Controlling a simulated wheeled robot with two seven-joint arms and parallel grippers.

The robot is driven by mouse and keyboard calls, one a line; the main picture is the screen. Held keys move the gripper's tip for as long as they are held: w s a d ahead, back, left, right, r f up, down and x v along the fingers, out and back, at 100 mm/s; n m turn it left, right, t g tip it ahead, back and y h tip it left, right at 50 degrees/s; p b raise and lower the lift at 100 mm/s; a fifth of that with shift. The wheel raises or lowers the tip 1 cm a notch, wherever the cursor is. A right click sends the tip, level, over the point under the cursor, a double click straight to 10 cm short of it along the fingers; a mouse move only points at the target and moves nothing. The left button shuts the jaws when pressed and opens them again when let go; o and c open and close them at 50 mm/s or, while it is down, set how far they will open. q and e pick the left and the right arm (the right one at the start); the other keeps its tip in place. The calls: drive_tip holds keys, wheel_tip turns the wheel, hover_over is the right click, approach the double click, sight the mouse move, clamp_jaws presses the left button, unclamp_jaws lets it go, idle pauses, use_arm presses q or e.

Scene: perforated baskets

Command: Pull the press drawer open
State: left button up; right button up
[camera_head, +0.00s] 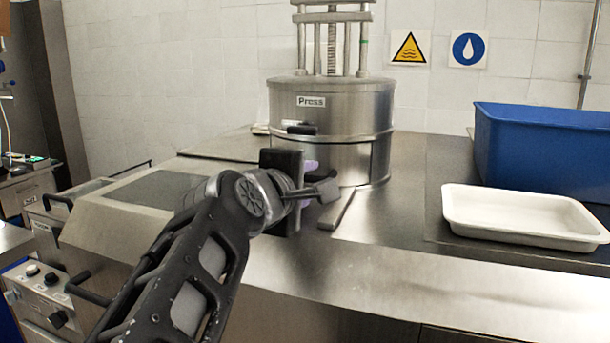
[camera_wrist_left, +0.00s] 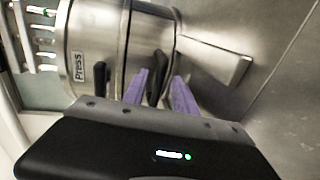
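The press (camera_head: 331,108) is a steel cylinder labelled "Press", standing on the steel counter. Its lower section, the drawer (camera_head: 350,166), looks closed and has a black handle (camera_head: 322,176), partly hidden by my left gripper in the head view. My left gripper (camera_head: 311,166) is at the front of this section. In the left wrist view, the purple fingers of my left gripper (camera_wrist_left: 162,88) are apart, with the black handle (camera_wrist_left: 157,75) between their tips. It does not look clamped. My right gripper is not in view.
A second black handle (camera_head: 302,128) sits higher on the press. A steel spout (camera_head: 337,209) juts forward below the drawer. A white tray (camera_head: 524,214) and a blue bin (camera_head: 545,150) stand to the right. The front of the counter is clear.

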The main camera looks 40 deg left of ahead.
use_arm(q)
drive_tip(key=shift+w, duration=0.1)
drive_tip(key=shift+d, duration=0.1)
clamp_jaws()
idle(0.3)
idle(1.1)
